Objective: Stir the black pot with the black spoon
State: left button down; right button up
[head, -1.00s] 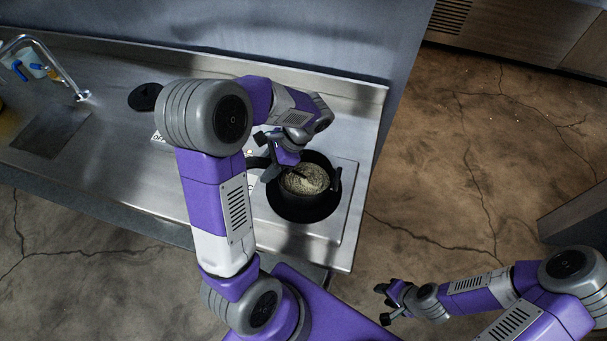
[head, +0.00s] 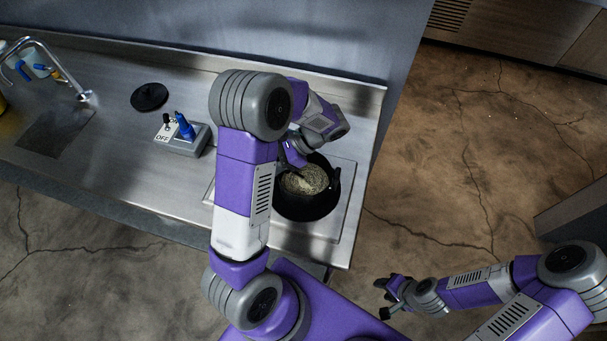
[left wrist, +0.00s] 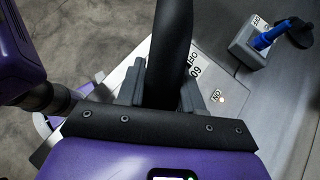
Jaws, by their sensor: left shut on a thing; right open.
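The black pot (head: 310,209) stands on the stove plate at the right end of the steel counter, with pale grainy food (head: 306,180) inside. My left gripper (left wrist: 163,88) is shut on a thick black handle (left wrist: 172,45), which appears to be the black spoon's. In the head view the left hand is over the pot's far left side and my arm hides much of the spoon. Whether the spoon's tip touches the food cannot be told. My right gripper (head: 386,298) is open and empty, low over the floor beyond the counter's right end.
A grey switch box (head: 187,142) with a blue lever and an OFF label sits left of my left arm; it also shows in the left wrist view (left wrist: 250,48). A round black lid (head: 149,97) lies behind it. A faucet (head: 62,68) and sink are at the far left.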

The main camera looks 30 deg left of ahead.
pick_arm(q)
jog(key=shift+r+p, duration=1.8)
jog(key=shift+r, duration=0.15)
jog(key=shift+r, duration=0.1)
notch_tip(320, 180, up, 4)
jog(key=p, duration=0.3)
jog(key=shift+f+p, duration=0.2)
jog(key=shift+p, duration=0.15)
jog(key=shift+r, duration=0.1)
jog(key=shift+r+p, duration=0.65)
jog(key=shift+r, duration=1.2)
